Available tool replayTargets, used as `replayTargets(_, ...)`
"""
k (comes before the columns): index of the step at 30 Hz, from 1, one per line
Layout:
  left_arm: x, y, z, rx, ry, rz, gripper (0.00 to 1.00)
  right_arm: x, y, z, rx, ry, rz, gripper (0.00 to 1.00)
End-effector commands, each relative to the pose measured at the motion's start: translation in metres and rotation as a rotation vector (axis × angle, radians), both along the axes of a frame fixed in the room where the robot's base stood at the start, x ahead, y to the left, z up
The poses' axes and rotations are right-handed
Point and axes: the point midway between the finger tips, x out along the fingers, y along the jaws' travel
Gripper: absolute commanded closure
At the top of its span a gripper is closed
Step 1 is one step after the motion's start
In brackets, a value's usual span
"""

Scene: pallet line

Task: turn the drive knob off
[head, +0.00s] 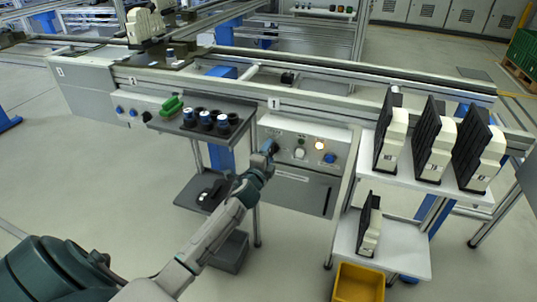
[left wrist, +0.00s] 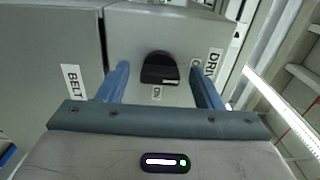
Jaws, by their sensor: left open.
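The drive knob (left wrist: 158,66) is a black knob on a grey panel, with a small pale mark at its lower right. My left gripper (left wrist: 158,80) is open, with one blue finger on each side of the knob and a gap visible on both sides. In the head view the left gripper (head: 270,148) is at the left part of the control panel (head: 290,127) and hides the knob. My right gripper is not in view.
The panel also has a pale round control (head: 299,153), a lit orange lamp (head: 320,145) and a blue knob (head: 330,158). A dark shelf (head: 165,123) with cups stands left of the arm. A white shelf (head: 400,178) with several black-and-white units stands right.

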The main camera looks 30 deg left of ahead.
Motion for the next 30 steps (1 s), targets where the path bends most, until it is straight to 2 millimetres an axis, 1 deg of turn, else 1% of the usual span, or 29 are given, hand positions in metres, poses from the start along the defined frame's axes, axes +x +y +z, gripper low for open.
replayTargets(5,-0.024,-0.006,-0.002,0.003,0.002,-0.001,0.4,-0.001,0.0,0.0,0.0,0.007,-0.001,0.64)
replayTargets(7,-0.038,-0.009,-0.003,0.002,0.003,-0.001,0.4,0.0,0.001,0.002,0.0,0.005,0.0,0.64)
replayTargets(12,-0.071,-0.017,-0.003,0.001,0.003,-0.001,0.4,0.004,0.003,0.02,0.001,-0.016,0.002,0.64)
replayTargets(16,-0.089,-0.021,-0.002,0.001,0.002,0.0,0.4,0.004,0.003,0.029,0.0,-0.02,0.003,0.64)
replayTargets(21,-0.101,-0.024,-0.001,-0.001,0.001,0.0,0.4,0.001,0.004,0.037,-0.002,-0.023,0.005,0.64)
replayTargets(30,-0.102,-0.025,0.0,-0.001,0.001,0.0,0.4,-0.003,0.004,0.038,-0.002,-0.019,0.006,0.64)
